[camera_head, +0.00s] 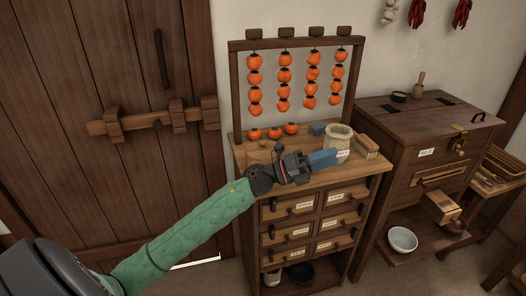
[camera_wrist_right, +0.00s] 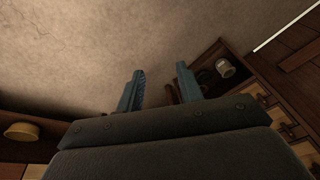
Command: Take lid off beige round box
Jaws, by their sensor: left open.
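The drawer cabinet (camera_head: 301,218) carries a frame of hanging orange fruit (camera_head: 284,76), loose fruit and a brush (camera_head: 367,147). A wooden mill chest (camera_head: 428,137) with a white bowl (camera_head: 402,239) stands right. A plank door (camera_head: 120,90) is left. A cream jar (camera_wrist_right: 224,68) stands low.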

